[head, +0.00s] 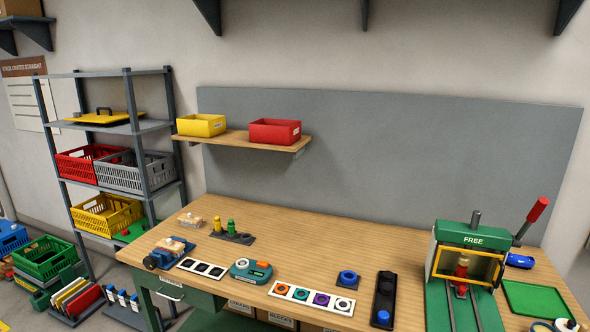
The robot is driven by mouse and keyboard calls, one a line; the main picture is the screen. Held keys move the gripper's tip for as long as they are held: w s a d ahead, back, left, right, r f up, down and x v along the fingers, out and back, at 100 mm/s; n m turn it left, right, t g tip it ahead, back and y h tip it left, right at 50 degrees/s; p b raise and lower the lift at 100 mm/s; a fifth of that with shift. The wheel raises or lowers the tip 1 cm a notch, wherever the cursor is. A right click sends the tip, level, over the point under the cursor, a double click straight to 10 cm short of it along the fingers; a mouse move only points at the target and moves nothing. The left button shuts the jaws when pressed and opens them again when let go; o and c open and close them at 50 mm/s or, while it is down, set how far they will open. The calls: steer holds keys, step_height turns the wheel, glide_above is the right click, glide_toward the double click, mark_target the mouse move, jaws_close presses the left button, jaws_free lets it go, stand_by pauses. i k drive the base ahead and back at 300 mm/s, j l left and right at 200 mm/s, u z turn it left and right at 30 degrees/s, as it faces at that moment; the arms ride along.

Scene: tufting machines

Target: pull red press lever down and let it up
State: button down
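The press lever has a red grip (538,209) on a dark rod. It stands raised at the right side of the green press (473,234), leaning up and to the right. The press bears a sign reading FREE, and a grey rod sticks up from its top. A yellow-framed opening (440,262) at its front shows a red and brass-coloured part (461,268) inside, above two dark rails. My gripper is not in view.
A green tray (535,299) and a blue item (520,261) lie right of the press. A black panel with a blue button (383,317) lies left of it on the wooden bench (330,252). Pale parts at the bottom right edge are cut off and unclear.

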mark_target(541, 204)
steer(key=z, duration=1.25)
